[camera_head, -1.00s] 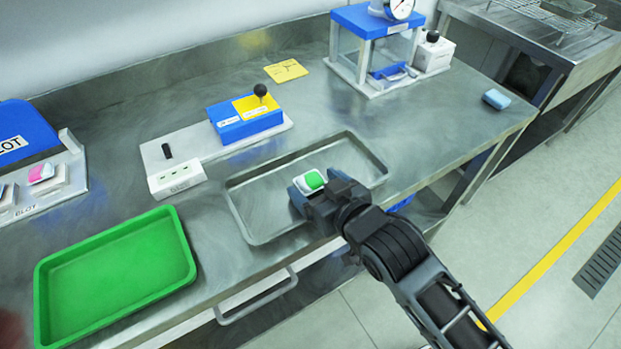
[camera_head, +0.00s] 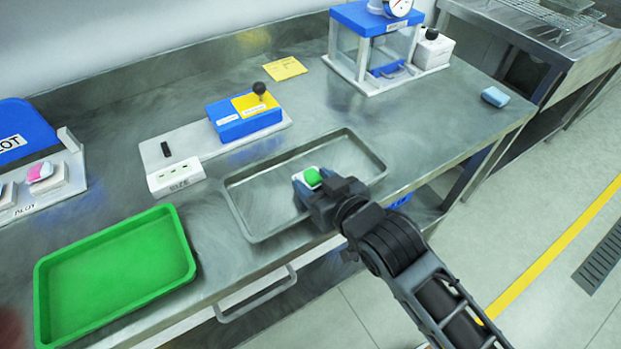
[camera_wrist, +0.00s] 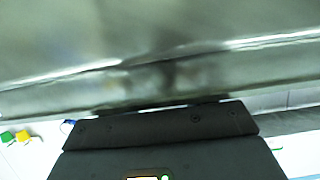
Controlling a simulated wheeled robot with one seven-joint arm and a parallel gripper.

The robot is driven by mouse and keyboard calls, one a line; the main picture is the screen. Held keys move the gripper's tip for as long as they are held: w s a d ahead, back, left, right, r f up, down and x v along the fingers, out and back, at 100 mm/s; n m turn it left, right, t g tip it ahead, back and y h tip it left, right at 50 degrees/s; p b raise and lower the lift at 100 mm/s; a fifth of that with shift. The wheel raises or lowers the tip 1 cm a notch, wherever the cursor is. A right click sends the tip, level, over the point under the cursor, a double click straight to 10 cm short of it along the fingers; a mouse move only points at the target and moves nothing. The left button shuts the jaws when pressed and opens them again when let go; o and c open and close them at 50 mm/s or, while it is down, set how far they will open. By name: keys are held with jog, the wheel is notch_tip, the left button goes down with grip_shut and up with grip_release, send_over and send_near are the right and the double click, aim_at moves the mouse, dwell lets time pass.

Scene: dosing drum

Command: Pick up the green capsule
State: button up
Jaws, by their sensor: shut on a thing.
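The green capsule (camera_head: 313,177), green with some white showing beside it, sits at the tip of my gripper (camera_head: 306,186) in the head view. My gripper is shut on it, over the right part of the shallow metal tray (camera_head: 243,222). I cannot tell whether the capsule touches the tray. In the wrist view my dark gripper body fills the bottom, and only a small white and green bit shows at the lower edge; the jaws and most of the capsule are hidden.
A green tray (camera_head: 117,265) lies to the left. Behind are a white size block (camera_head: 176,177), a blue and yellow box (camera_head: 243,115) with a black knob, and a yellow card (camera_head: 285,68). A glass-sided case (camera_head: 366,50) stands back right; a blue block (camera_head: 495,96) lies right.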

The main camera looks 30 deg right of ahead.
jog(key=shift+f, duration=0.25)
